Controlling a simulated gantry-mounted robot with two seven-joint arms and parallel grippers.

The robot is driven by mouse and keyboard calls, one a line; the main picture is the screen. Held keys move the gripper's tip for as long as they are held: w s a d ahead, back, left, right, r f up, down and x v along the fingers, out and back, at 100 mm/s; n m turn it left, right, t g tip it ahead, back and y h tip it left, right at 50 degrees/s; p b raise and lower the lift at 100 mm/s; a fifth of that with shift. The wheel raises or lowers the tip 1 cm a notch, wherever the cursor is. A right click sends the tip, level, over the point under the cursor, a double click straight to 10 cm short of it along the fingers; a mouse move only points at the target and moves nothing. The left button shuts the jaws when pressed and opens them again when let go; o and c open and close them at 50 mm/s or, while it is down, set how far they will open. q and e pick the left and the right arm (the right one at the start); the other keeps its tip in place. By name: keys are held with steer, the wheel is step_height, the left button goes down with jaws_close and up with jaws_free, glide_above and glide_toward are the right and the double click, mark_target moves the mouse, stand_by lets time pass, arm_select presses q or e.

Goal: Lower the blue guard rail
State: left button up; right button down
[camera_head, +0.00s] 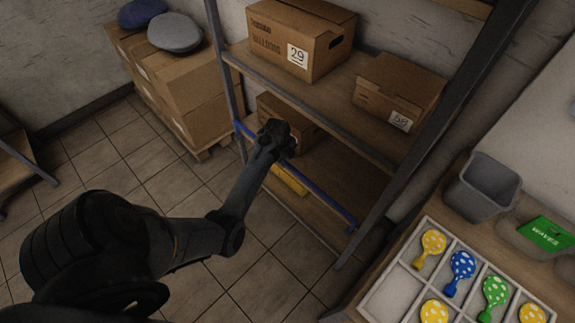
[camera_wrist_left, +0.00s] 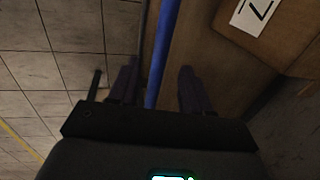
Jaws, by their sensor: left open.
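The blue guard rail (camera_head: 318,194) runs across the front of the lower part of the shelf rack, from the left post to near the right post. My left gripper (camera_head: 277,133) is at the rail, toward its left part, and hides some of it. In the left wrist view the blue rail (camera_wrist_left: 162,55) passes between the two dark fingers of my left gripper (camera_wrist_left: 157,88). The fingers are apart, with a gap on both sides of the rail. My right gripper is not in view.
Cardboard boxes (camera_head: 298,38) stand on the rack's upper shelf. More stacked boxes (camera_head: 185,85) with two caps stand left of the rack. The floor before the rack is clear.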

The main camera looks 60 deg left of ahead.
mark_target(288, 165)
arm_select(q)
steer(key=shift+w+a+f+b, duration=0.1)
steer(key=shift+w+f+b, duration=0.15)
steer(key=shift+f, duration=0.8)
steer(key=shift+w+a+f+b, duration=0.15)
steer(key=shift+f+b, duration=0.1)
steer(key=shift+f, duration=0.8)
steer(key=shift+d, duration=0.1)
steer(key=shift+c, duration=0.5)
jaws_close()
